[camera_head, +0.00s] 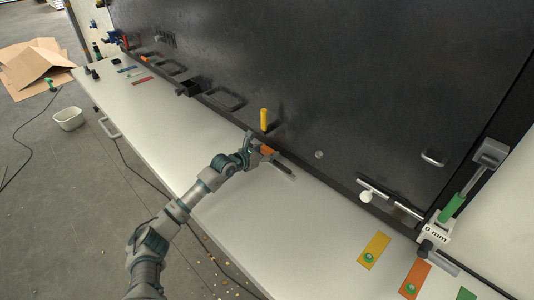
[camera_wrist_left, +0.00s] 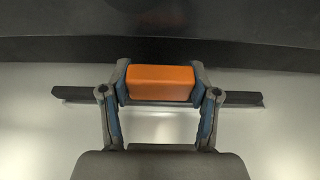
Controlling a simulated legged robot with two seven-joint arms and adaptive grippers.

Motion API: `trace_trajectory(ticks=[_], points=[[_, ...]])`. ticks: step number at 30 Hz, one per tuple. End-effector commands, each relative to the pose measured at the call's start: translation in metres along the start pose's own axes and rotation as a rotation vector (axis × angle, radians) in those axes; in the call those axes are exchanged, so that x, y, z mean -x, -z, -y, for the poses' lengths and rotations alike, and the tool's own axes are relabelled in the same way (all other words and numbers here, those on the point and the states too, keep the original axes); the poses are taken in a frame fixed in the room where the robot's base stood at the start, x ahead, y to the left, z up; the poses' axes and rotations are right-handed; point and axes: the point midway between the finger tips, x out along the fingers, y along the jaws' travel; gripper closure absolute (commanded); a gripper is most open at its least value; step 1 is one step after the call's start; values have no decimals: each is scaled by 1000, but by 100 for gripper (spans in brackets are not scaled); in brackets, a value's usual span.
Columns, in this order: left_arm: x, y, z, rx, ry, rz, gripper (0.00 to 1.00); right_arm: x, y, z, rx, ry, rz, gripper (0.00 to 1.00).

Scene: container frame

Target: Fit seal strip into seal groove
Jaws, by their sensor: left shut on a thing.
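My left gripper (camera_head: 262,152) is over the white table beside the black panel. In the left wrist view its two fingers (camera_wrist_left: 160,85) are shut on an orange block (camera_wrist_left: 160,82), which also shows in the head view (camera_head: 267,150). A dark strip (camera_wrist_left: 243,98), likely the seal strip, runs left and right behind the fingers. I cannot tell whether the block is fixed to it. The strip also shows in the head view (camera_head: 286,180). A pale edge lies along it on the table. I cannot make out the seal groove. My right gripper is not in view.
The large black panel (camera_head: 330,80) stands along the table's back edge (camera_head: 160,120). A yellow peg (camera_head: 264,119) stands near the gripper. A green-handled tool (camera_head: 452,207), a yellow plate (camera_head: 374,250) and an orange plate (camera_head: 414,279) are at the right. The table left of the arm is mostly clear.

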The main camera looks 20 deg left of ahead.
Motion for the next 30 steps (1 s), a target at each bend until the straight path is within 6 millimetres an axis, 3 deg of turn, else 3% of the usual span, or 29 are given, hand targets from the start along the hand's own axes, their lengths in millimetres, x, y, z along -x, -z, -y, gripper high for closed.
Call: trace_trajectory(ticks=[15,30], points=[[2,1,-5,2,1,2,75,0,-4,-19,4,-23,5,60],[-2,10,-2,2,2,1,75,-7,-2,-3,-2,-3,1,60]])
